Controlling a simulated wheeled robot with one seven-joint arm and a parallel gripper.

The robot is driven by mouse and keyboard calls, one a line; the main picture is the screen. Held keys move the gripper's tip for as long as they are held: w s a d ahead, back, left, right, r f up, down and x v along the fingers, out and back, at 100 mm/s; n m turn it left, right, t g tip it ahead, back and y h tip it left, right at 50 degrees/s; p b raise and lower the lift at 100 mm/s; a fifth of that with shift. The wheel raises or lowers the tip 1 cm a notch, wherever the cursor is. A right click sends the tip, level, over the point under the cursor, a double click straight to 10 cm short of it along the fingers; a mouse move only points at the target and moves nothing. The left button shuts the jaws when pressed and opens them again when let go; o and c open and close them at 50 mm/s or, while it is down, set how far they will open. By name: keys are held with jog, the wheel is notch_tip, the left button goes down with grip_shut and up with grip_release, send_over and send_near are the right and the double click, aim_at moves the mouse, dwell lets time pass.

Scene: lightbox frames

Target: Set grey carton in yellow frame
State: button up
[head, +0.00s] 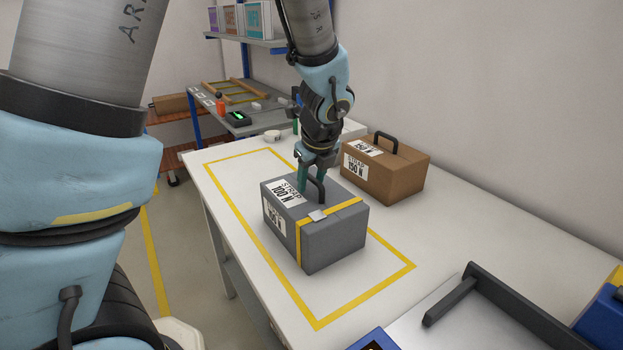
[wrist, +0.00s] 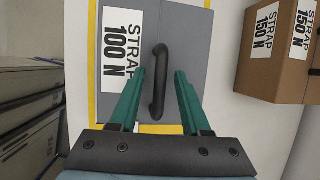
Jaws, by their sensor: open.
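The grey carton (head: 335,242) stands upright on the white table, inside the yellow frame (head: 365,298) of tape. It has white labels reading STRAP 100 N, a yellow strap and a black handle (head: 316,189) on top. In the wrist view the carton's grey top (wrist: 185,45) lies below me, with yellow tape (wrist: 92,50) showing beside it. My gripper (head: 317,182) is at the handle, its green fingers open. In the wrist view the handle (wrist: 158,85) shows between the fingertips; I cannot tell whether they touch it.
A brown carton (head: 400,180) labelled STRAP 150 N stands right of the frame, near the wall. A bench (head: 235,110) stands behind. The frame's front part is clear.

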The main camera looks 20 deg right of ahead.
jog(key=shift+r, duration=0.25)
jog(key=d+v, duration=0.1)
jog(key=v, duration=1.1)
jog(key=a+f+n+g, duration=0.1)
jog(key=a+f+n, duration=0.2)
jog(key=a+n, duration=0.7)
jog(key=a+f+n+g, duration=0.1)
jog(key=a+f+n, duration=0.2)
jog(key=a+n, duration=0.7)
jog(key=a+f+n+g, duration=0.1)
jog(key=a+f+n, duration=0.3)
jog(key=a+n, duration=0.6)
jog(key=w+n, duration=0.1)
jog(key=n, duration=0.1)
jog(key=shift+a+n+b, duration=0.3)
jog(key=shift+b, duration=0.05)
jog(key=shift+f, duration=0.1)
